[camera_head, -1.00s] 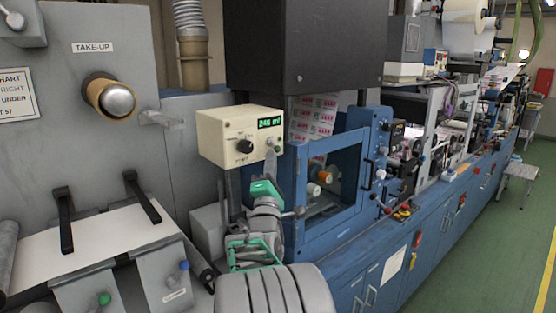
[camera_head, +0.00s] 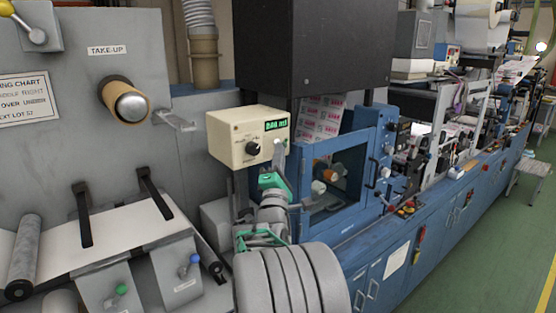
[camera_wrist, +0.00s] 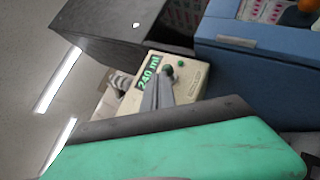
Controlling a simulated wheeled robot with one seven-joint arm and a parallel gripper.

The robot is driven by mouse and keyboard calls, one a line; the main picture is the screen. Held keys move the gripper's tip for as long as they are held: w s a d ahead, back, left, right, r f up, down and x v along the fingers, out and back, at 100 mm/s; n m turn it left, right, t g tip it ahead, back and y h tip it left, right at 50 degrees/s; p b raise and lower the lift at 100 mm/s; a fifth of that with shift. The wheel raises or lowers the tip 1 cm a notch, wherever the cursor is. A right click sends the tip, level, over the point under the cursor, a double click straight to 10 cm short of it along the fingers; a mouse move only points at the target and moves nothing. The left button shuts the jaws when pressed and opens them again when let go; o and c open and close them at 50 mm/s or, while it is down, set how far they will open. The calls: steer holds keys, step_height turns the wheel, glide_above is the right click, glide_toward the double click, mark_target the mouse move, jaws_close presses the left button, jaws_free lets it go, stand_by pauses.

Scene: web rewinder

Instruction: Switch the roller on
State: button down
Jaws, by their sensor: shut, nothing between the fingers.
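A cream control box (camera_head: 232,140) with a green lit display (camera_head: 275,126) and a black knob (camera_head: 252,148) stands left of the blue roller frame. My gripper (camera_head: 278,149) is shut and empty, its tips up at the right part of the box's front, below the display. They cover part of the small controls there.
A blue frame (camera_head: 357,143) with rollers stands close to the right of my gripper. A black housing (camera_head: 315,50) hangs above the box. A take-up spindle (camera_head: 130,105) and black levers (camera_head: 153,190) are at left. Green floor (camera_head: 490,250) is free at right.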

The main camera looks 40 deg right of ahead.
steer(key=shift+r, duration=0.4)
steer(key=s+a+f+b, duration=0.1)
steer(key=s+a+b, duration=0.5)
steer(key=s+a, duration=0.2)
steer(key=shift+s+a+f, duration=0.15)
steer(key=shift+a+f, duration=0.2)
steer(key=shift+a, duration=0.75)
